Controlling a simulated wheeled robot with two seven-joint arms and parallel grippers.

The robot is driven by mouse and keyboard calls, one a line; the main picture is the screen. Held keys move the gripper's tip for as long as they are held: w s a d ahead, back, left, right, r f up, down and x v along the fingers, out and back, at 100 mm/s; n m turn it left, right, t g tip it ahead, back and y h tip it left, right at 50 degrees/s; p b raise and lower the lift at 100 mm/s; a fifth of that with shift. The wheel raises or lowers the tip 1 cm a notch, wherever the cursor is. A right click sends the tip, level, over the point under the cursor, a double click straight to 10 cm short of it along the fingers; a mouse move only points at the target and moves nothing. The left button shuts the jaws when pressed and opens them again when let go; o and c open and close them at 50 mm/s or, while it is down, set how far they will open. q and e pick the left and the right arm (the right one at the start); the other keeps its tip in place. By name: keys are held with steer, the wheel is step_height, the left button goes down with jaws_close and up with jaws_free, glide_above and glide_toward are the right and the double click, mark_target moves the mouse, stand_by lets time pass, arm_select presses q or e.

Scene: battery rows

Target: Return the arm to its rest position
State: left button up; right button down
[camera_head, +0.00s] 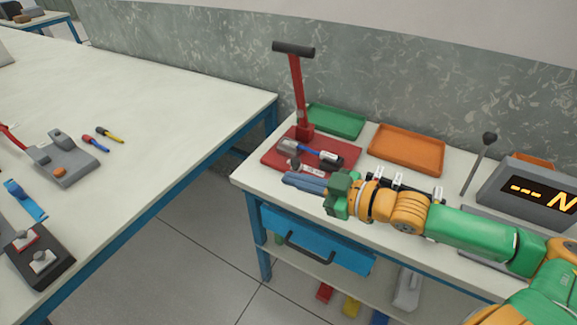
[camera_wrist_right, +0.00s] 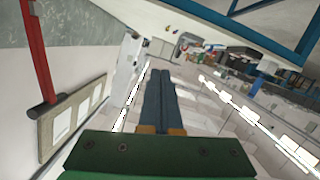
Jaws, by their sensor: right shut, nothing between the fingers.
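My right arm, green and orange, comes in from the right in the head view and reaches across the front of the right table (camera_head: 262,173). My right gripper (camera_head: 290,181) has its blue-grey fingers pointing left, near the table's front left corner. The fingers lie together with nothing between them. In the wrist view the right gripper (camera_wrist_right: 160,75) shows its two fingers side by side and touching. My left gripper is in neither view.
A red press (camera_head: 299,95) with a tall handle stands behind the gripper. A green tray (camera_head: 335,121) and an orange tray (camera_head: 406,146) lie at the back. A display box (camera_head: 535,192) stands at the right. A blue drawer (camera_head: 315,240) is below. Floor between tables is clear.

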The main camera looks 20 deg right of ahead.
steer(key=s+a+f+m+g+h, duration=0.1)
steer(key=s+f+m+g+h, duration=0.4)
steer(key=f, duration=0.8)
steer(key=s+f+m+g+h, duration=0.35)
steer(key=s+f, duration=0.55)
steer(key=s, duration=0.5)
steer(key=s+f+g, duration=0.2)
steer(key=s+f, duration=0.1)
steer(key=f, duration=1.4)
steer(key=s+d+f+n+g, duration=0.1)
steer(key=s+d+f, duration=0.1)
steer(key=s+f, duration=0.6)
steer(key=s, duration=0.3)
steer(key=shift+s+d+f+p, duration=0.2)
steer(key=shift+f+p, duration=0.05)
steer(key=shift+p, duration=0.05)
